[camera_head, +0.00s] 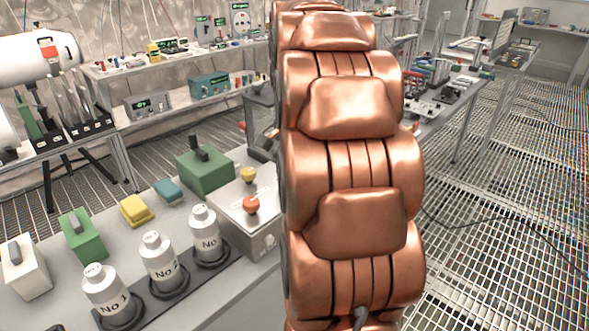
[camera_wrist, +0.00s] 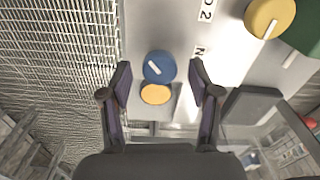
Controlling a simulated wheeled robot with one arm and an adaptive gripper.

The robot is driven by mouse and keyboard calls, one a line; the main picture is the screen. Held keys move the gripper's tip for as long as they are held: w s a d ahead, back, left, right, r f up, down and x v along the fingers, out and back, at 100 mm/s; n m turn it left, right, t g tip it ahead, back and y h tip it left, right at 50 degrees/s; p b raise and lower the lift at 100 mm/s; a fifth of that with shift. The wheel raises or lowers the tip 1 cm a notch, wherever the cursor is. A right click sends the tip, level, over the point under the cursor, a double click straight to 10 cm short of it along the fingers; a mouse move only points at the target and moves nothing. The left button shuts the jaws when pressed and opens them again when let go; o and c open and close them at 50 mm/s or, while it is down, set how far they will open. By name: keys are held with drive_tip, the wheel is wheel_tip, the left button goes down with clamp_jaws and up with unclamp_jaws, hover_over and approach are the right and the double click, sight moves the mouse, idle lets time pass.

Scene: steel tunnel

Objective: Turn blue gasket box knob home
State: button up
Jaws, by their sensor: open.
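In the wrist view, a round blue knob (camera_wrist: 159,66) with a white pointer line sits on a grey surface. Its pointer slants from upper left to lower right. An orange disc (camera_wrist: 155,94) lies just below it in the picture, close against it. My gripper (camera_wrist: 160,72) is open and empty, with one finger to the left and one to the right of the blue knob, showing gaps on both sides. I cannot tell how far the fingers are above the surface. In the head view my copper arm hides the gripper, and I cannot make out the blue knob.
A yellow knob (camera_wrist: 269,18) and a dark block (camera_wrist: 250,108) lie to the right in the wrist view. In the head view, a grey box (camera_head: 264,226), a green box (camera_head: 207,178) and several labelled canisters, including one marked No 1 (camera_head: 108,296), stand on the bench left of my arm.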

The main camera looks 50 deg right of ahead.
drive_tip(key=shift+r, duration=0.1)
drive_tip(key=shift+r, duration=3.65)
